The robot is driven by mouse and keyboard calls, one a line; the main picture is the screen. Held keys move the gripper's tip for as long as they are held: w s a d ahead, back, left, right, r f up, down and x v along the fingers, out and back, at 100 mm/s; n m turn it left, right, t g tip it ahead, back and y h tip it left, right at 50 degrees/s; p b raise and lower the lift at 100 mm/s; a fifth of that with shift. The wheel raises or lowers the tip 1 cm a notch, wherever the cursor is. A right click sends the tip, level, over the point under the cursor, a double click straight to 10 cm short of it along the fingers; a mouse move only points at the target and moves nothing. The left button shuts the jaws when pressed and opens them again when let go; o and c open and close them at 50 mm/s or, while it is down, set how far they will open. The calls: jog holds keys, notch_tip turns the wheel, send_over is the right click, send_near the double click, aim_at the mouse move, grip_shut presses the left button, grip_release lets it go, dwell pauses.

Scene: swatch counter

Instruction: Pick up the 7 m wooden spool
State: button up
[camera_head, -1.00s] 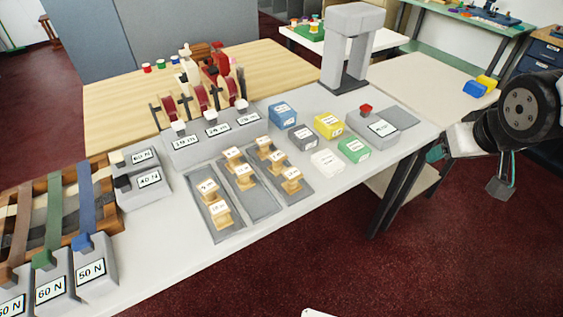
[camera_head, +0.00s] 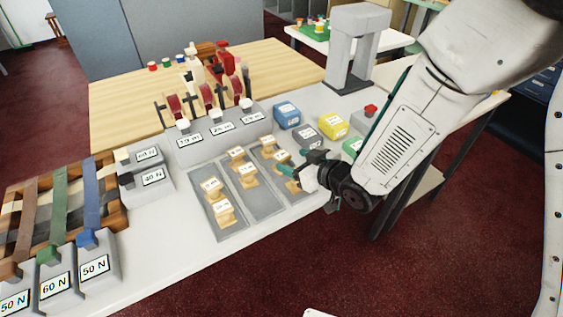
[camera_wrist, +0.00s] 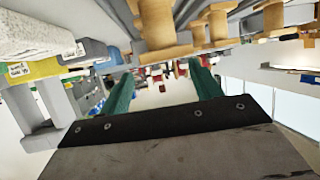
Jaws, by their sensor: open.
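Several small tan wooden spools with white labels stand on three grey trays on the counter. In the head view, two are on the left tray (camera_head: 232,233), such as a near spool (camera_head: 225,214). Others stand on the middle tray (camera_head: 263,203) and right tray. The labels are too small to read, so I cannot tell which spool is 7 m. My gripper (camera_head: 297,163) is open, its green fingers over the right tray, partly hiding spools there. In the wrist view, my gripper (camera_wrist: 163,85) has nothing between its fingers, and spools (camera_wrist: 155,25) show along the top edge.
Blue (camera_head: 287,114), yellow (camera_head: 333,125) and green boxes stand behind my gripper. A grey block with labelled slots (camera_head: 218,135) is behind the trays. A grey arch (camera_head: 355,48) stands at the back. Webbing strips and 50 N and 60 N blocks (camera_head: 56,283) are at left.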

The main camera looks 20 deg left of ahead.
aim_at(283, 156)
jog(key=x, duration=0.5)
jog(key=shift+w+f, duration=0.15)
jog(key=c, duration=1.1)
